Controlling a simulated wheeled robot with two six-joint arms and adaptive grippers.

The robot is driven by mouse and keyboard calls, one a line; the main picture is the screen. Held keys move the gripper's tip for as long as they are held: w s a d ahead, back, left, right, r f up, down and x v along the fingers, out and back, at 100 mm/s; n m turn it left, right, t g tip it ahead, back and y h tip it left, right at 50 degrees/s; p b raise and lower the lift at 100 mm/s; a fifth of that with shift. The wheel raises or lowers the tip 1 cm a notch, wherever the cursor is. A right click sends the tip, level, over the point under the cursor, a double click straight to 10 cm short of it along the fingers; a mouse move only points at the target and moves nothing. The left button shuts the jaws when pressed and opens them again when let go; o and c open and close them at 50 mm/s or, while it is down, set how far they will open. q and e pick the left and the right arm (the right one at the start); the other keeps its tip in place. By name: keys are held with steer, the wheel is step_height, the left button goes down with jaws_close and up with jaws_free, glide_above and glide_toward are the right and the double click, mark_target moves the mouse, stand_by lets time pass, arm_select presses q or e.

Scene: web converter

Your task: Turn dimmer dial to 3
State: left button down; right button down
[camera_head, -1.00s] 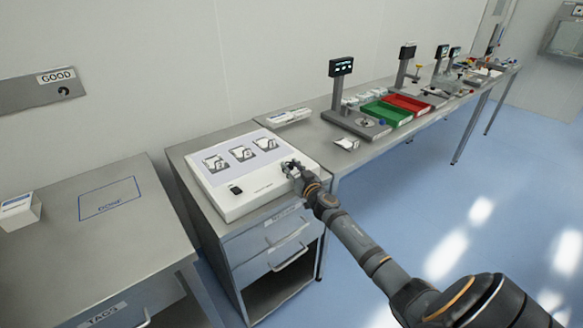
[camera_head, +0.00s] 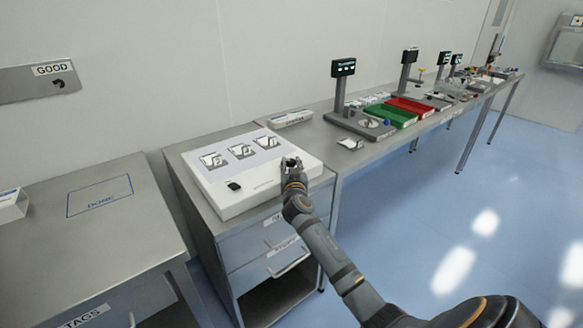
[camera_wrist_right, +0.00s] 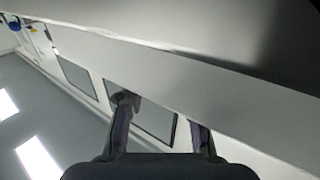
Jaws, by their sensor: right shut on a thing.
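The white light box (camera_head: 258,192) lies on the cabinet top, with a black switch (camera_head: 234,186) near its front left. My right gripper (camera_head: 291,163) is at the box's right front corner, jaws shut on the dimmer dial. The jaws hide the dial in the head view, and its number setting cannot be read. My left gripper is not in view.
Three pictured panels (camera_head: 241,151) mark the box top. Left is a table with a blue DONE outline (camera_head: 100,195). Right is a long bench with a scale display (camera_head: 343,67), a green tray (camera_head: 389,115) and a red tray (camera_head: 409,106). Drawers sit below the box.

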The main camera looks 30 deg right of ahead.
steer(key=c, duration=1)
jaws_free()
steer(key=v, duration=1.2)
